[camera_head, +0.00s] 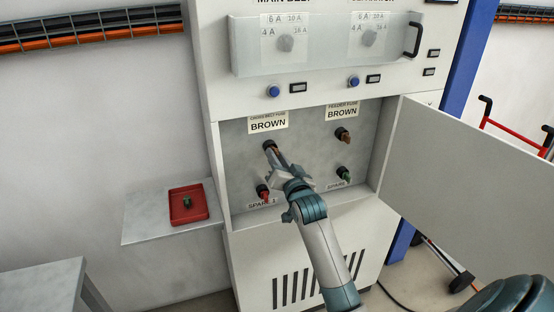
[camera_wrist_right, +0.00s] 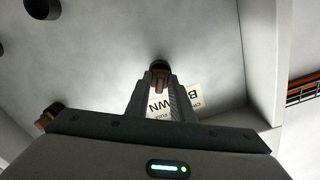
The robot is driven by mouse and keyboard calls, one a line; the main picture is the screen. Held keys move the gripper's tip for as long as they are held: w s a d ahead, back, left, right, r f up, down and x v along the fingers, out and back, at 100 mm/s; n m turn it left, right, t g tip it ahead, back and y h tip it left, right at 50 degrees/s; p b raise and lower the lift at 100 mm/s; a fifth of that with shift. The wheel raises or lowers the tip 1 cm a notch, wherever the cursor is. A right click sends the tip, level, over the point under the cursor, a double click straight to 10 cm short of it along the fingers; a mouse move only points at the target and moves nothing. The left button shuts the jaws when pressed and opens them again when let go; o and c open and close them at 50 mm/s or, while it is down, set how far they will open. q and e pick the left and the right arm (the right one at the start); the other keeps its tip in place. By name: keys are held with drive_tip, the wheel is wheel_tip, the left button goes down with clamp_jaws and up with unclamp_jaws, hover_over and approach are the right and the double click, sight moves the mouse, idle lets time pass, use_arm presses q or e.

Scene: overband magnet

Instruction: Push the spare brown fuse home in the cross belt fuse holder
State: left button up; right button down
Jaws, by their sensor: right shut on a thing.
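The cross belt fuse holder (camera_head: 269,145) is a dark round socket under its BROWN label (camera_head: 268,122) in the open cabinet. My right gripper (camera_head: 276,161) reaches up to it from below. In the right wrist view, my gripper's fingers (camera_wrist_right: 160,100) are shut on the brown fuse (camera_wrist_right: 160,79). The fuse is in line with the holder (camera_wrist_right: 158,65) and its far end meets the mouth. How deep it sits I cannot tell; the fingers cover much of it. My left gripper is not in view.
A brown fuse (camera_head: 344,137) sits in the feeder holder. A red fuse (camera_head: 264,195) and a green fuse (camera_head: 345,176) sit in the lower spare holders. The cabinet door (camera_head: 465,185) stands open at right. A red tray (camera_head: 178,211) with a green fuse lies on the left shelf (camera_head: 145,220).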

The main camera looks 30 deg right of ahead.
drive_tip(key=shift+w+d, duration=0.1)
drive_tip(key=shift+w, duration=0.35)
drive_tip(key=c, duration=1.5)
unclamp_jaws()
drive_tip(key=shift+o, duration=0.2)
drive_tip(key=shift+s, duration=0.15)
drive_tip(key=b+v, duration=0.5)
drive_tip(key=v, duration=1.2)
